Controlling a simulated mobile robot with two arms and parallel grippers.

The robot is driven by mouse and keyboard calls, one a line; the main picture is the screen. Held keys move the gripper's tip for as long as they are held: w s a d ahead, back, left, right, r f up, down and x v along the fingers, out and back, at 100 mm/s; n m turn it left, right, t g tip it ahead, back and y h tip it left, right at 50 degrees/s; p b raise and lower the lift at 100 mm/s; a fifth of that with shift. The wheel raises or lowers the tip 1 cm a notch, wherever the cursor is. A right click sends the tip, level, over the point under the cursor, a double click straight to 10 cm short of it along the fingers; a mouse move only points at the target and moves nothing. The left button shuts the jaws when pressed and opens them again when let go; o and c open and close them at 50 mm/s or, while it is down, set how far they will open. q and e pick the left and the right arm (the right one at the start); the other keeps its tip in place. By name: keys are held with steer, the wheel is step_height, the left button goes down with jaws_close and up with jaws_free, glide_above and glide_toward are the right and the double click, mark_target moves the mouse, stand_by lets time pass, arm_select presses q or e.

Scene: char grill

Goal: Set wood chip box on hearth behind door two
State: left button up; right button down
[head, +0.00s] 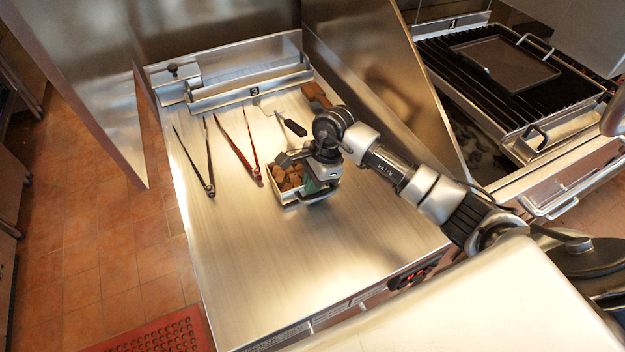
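The wood chip box (292,198) is a small, pale, open-topped box filled with brown wood chunks (289,178). It is on or just above the steel counter (290,270); I cannot tell which. My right gripper (306,172) is at the right side of the box, over its edge. Its fingers are partly hidden by its own body, so I cannot tell whether it is shut on the box. My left gripper is not in view. I see no hearth and no door marked two.
Black tongs (209,187) and red tongs (254,172) lie left of the box. A black-handled tool (292,126) lies behind it. A plate marked 3 (254,91) is at the back. A steel partition (380,85) divides off the grill (500,85). The front counter is clear.

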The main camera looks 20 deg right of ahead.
steer(key=shift+w+f, duration=0.1)
steer(key=shift+f, duration=0.3)
steer(key=shift+f, duration=0.1)
steer(key=c, duration=1.3)
jaws_free()
